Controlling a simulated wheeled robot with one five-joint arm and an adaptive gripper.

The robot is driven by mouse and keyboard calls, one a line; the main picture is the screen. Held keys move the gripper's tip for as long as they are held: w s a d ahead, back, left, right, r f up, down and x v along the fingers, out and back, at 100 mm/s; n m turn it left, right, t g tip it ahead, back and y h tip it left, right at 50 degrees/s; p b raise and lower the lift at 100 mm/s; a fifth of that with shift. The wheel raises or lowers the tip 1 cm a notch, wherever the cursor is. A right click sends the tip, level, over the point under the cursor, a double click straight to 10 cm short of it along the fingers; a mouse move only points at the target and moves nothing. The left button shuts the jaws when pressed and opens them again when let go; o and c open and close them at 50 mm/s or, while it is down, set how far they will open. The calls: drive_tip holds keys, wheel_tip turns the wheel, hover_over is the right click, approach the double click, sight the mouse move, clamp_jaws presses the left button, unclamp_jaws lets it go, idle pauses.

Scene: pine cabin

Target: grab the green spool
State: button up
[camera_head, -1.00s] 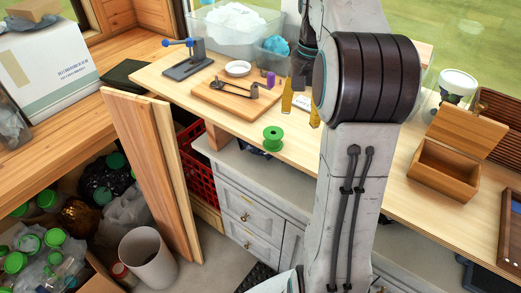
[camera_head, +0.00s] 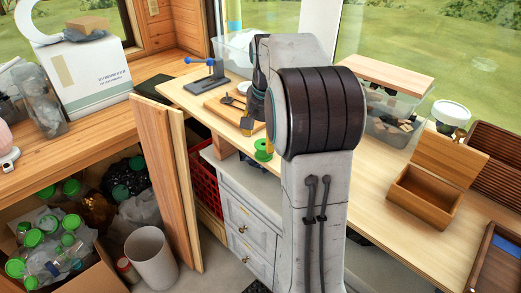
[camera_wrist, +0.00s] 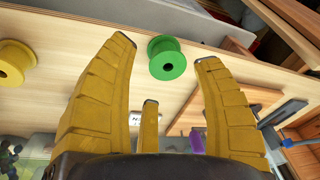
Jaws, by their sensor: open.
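The green spool (camera_head: 263,151) stands near the front edge of the light wooden worktop (camera_head: 375,200), partly hidden by my arm and a yellow finger. In the wrist view the green spool (camera_wrist: 167,66) lies just beyond and between my spread yellow fingertips, with no finger seen touching it. My gripper (camera_wrist: 166,52) is open and empty. In the head view my gripper (camera_head: 259,136) is just above and beside the spool, mostly hidden by my arm.
A yellow spool (camera_wrist: 14,63) is at left in the wrist view. A purple object (camera_wrist: 197,142) and a blue-handled tool (camera_wrist: 290,139) are on the other side. An open wooden box (camera_head: 428,195) and a clear bin (camera_head: 390,115) stand to the right.

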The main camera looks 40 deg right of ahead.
sight(261, 144)
drive_tip(key=shift+w+d+r+m+t, duration=0.15)
drive_tip(key=shift+w+d+m, duration=0.1)
drive_tip(key=shift+w, duration=0.2)
drive_tip(key=shift+w+d+m+t, duration=0.15)
drive_tip(key=shift+w+d+m, duration=0.1)
drive_tip(key=shift+w, duration=0.2)
drive_tip(key=shift+p+x, duration=0.8)
drive_tip(key=shift+x, duration=0.25)
drive_tip(key=p+x, duration=0.2)
drive_tip(key=p, duration=0.2)
drive_tip(key=shift+w, duration=0.1)
drive_tip(key=shift+p+x, duration=1.4)
drive_tip(key=shift+x, duration=0.15)
drive_tip(key=shift+c, duration=0.4)
drive_tip(key=c, duration=0.8)
